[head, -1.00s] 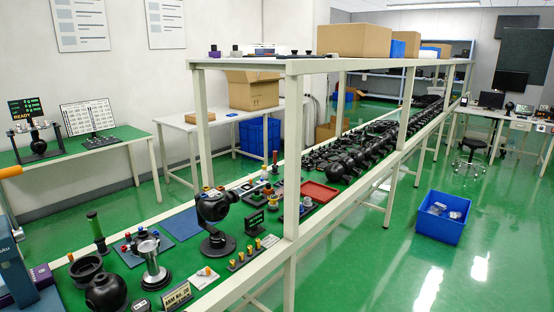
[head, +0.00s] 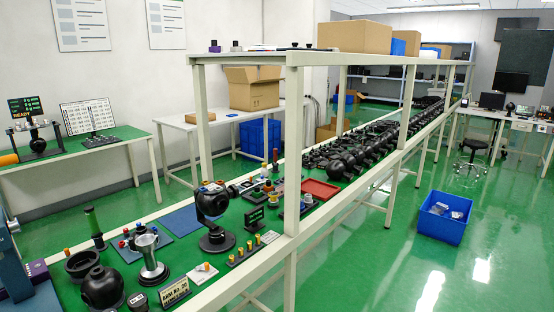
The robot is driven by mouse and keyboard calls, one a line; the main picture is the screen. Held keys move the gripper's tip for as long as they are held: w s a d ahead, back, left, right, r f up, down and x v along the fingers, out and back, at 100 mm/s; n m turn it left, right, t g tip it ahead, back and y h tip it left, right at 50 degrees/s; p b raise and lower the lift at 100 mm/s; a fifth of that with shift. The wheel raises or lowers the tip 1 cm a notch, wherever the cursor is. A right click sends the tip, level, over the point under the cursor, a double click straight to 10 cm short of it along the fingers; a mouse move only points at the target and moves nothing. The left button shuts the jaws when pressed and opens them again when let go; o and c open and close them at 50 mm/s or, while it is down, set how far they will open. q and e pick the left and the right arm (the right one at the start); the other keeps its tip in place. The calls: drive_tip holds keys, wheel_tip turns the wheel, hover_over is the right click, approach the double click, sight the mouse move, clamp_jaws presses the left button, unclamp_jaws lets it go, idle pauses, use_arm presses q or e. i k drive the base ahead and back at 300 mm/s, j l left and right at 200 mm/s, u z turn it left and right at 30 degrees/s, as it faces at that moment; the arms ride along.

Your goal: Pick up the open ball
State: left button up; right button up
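A black ball (head: 103,288) with a round opening sits at the near left end of the green bench. A black open bowl-shaped shell (head: 82,264) lies just behind it. Another black ball-shaped camera head (head: 211,201) is mounted on a stand with a round base. I cannot tell for certain which one is the open ball. Neither of my grippers can be made out in the head view.

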sight(102, 286)
drive_tip(key=k+u, duration=0.1)
drive_tip(key=u, duration=0.65)
drive_tip(key=k+u, duration=0.15)
drive_tip(key=u, duration=0.25)
